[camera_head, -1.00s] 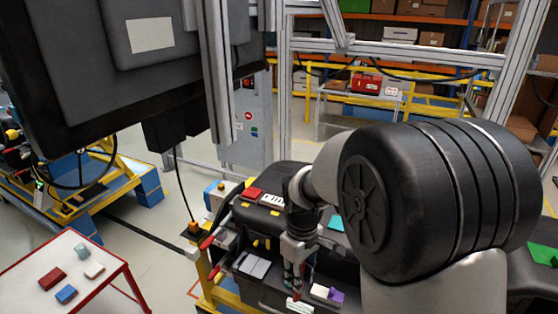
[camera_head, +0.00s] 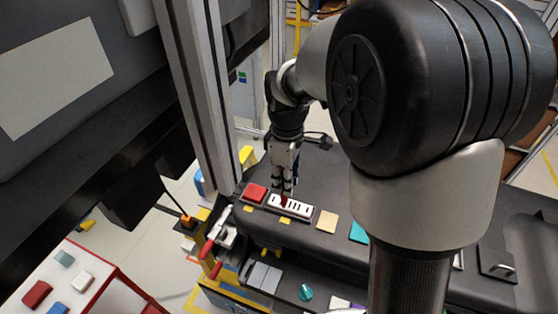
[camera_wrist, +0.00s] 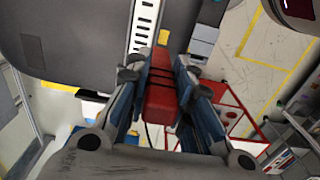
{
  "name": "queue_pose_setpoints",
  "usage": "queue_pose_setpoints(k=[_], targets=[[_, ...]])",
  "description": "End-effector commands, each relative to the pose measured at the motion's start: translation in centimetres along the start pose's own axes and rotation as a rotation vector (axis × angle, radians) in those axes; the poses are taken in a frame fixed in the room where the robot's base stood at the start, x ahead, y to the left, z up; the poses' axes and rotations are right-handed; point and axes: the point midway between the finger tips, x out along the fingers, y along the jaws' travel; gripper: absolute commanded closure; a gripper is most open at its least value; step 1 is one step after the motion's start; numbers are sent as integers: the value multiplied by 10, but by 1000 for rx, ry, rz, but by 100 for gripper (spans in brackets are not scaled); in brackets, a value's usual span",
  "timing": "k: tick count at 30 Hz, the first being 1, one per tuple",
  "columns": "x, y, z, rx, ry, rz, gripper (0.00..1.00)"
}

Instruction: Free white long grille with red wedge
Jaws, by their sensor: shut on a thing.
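The white long grille (camera_head: 292,207), with dark slots, lies in the top of the black dashboard. It also shows at the top of the wrist view (camera_wrist: 143,28). My gripper (camera_head: 284,192) points down over the left part of the grille. In the wrist view my gripper (camera_wrist: 160,76) is shut on the red wedge (camera_wrist: 162,98), which sits between both fingers. The wedge's red tip (camera_head: 284,200) shows at the grille in the head view. I cannot tell whether it touches the grille. The fingers hide part of the wedge.
A red square piece (camera_head: 255,193) lies just left of the grille. A beige square (camera_head: 327,221) and a teal one (camera_head: 359,231) lie to its right. Yellow tabs line the dashboard's front edge. A metal post (camera_head: 200,95) and dark screen stand at left. A white table (camera_head: 100,262) holds loose blocks.

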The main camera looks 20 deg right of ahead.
Motion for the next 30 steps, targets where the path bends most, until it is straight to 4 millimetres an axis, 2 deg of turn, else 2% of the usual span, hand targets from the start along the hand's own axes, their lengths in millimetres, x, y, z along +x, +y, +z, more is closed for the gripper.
queue_pose_setpoints(k=[8, 19, 30], targets=[[17, 0, 0, 1, 0, 0, 100], [54, 0, 0, 1, -1, -1, 100], [59, 0, 0, 1, 1, 1, 100]])
